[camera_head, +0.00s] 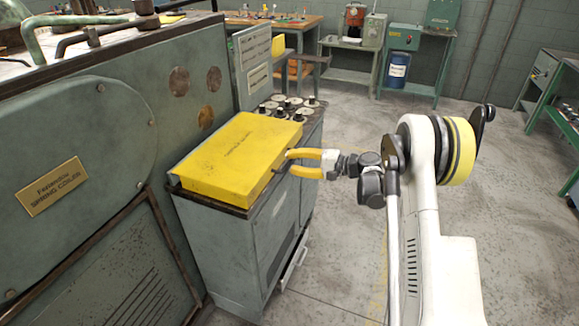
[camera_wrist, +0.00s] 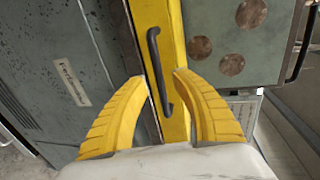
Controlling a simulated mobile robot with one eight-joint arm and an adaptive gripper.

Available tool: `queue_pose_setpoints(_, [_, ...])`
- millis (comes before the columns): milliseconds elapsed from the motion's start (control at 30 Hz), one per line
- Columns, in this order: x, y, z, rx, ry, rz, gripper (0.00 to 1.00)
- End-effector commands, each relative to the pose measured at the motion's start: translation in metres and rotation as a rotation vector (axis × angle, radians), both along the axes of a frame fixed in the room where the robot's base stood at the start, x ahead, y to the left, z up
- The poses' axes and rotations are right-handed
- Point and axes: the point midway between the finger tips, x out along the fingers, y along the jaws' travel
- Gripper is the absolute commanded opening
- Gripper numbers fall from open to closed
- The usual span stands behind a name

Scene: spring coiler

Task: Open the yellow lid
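The yellow lid (camera_head: 238,150) lies flat and closed on top of the grey-green cabinet (camera_head: 238,240) in the head view. In the wrist view, the yellow front face of the lid (camera_wrist: 176,128) fills a narrow band in the middle. A dark bar handle (camera_wrist: 155,60) is fixed to it. My gripper (camera_head: 289,162) is at the lid's right side, with its two yellow fingers apart. In the wrist view my gripper (camera_wrist: 160,78) is open, and the handle lies between the two fingertips with space on both sides. Whether the fingertips touch the lid face cannot be told.
A panel with several round knobs (camera_head: 291,107) sits behind the lid, beside an upright sign board (camera_head: 252,62). The large spring coiler machine (camera_head: 90,170) stands close on the left. Open floor (camera_head: 345,240) lies to the right of the cabinet. Workbenches stand farther back.

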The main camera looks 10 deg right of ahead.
Motion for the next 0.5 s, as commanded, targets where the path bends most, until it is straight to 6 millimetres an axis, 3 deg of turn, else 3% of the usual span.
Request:
queue_pose_setpoints(433, [0.0073, 0.0103, -0.0021, 0.000, 0.000, 0.000, 0.31])
queue_pose_setpoints(500, [0.0073, 0.0103, -0.0021, 0.000, 0.000, 0.000, 0.10])
